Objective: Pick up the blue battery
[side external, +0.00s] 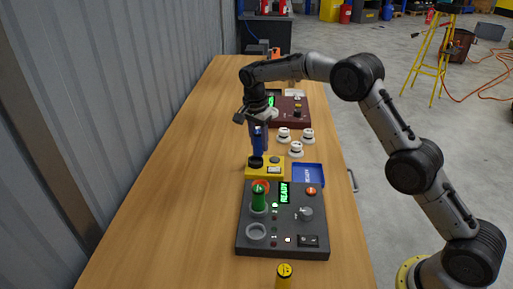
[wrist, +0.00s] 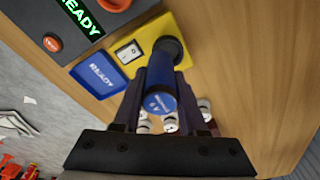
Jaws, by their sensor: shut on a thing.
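The blue battery (side external: 258,142) is upright between the fingers of my gripper (side external: 259,130) in the side view. In the wrist view, the blue battery (wrist: 160,92) has its round labelled end towards the camera, with the fingers of my gripper (wrist: 160,80) shut on both sides of it. Its lower end is at or just over the black round socket (side external: 255,162) of a yellow unit (side external: 268,173). I cannot tell if it is clear of the socket. The wrist view also shows the socket (wrist: 176,48) beyond the battery.
A dark panel (side external: 283,240) with a green battery (side external: 259,198) stands nearer the camera. A blue tray (side external: 308,175) is beside the yellow unit. Several white round pieces (side external: 296,149) and a dark red panel (side external: 290,112) are farther back. The wooden table's left side is clear.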

